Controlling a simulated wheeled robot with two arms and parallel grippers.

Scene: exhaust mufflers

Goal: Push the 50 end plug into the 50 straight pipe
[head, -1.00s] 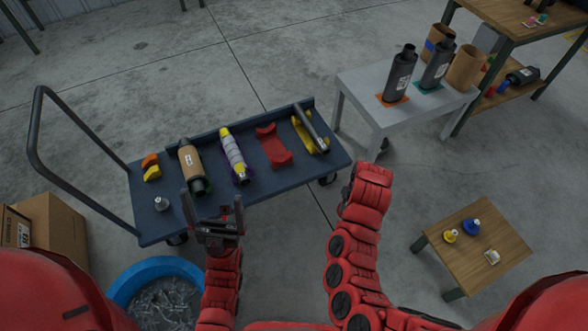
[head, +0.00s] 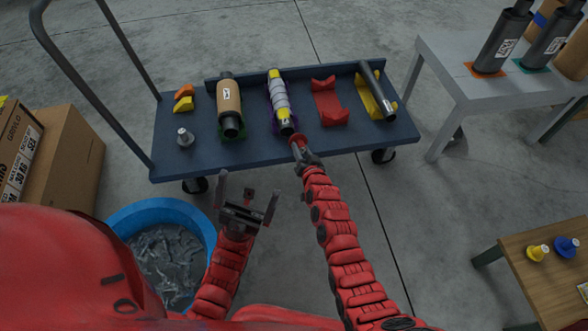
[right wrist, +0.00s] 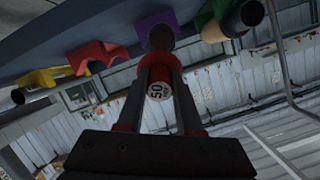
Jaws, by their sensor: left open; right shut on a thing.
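The red end plug (right wrist: 158,85) marked 50 is between the fingers of my right gripper (right wrist: 160,92) in the right wrist view. In the head view the right gripper (head: 306,157) is shut on it at the cart's front edge, and the plug's red end (head: 298,143) shows. Just beyond is the near end of a grey-wrapped straight pipe (head: 281,97) with yellow bands, lying in a purple cradle. Its size marking is unreadable. I cannot tell whether plug and pipe touch. My left gripper (head: 246,208) is open and empty, in front of the cart.
The dark blue cart (head: 206,160) also bears a tan-wrapped part (head: 229,103), a red cradle (head: 329,102), a dark pipe (head: 376,88) on a yellow cradle and a small metallic plug (head: 185,137). A blue tub (head: 134,212) stands left; a wooden table (head: 548,278) stands right.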

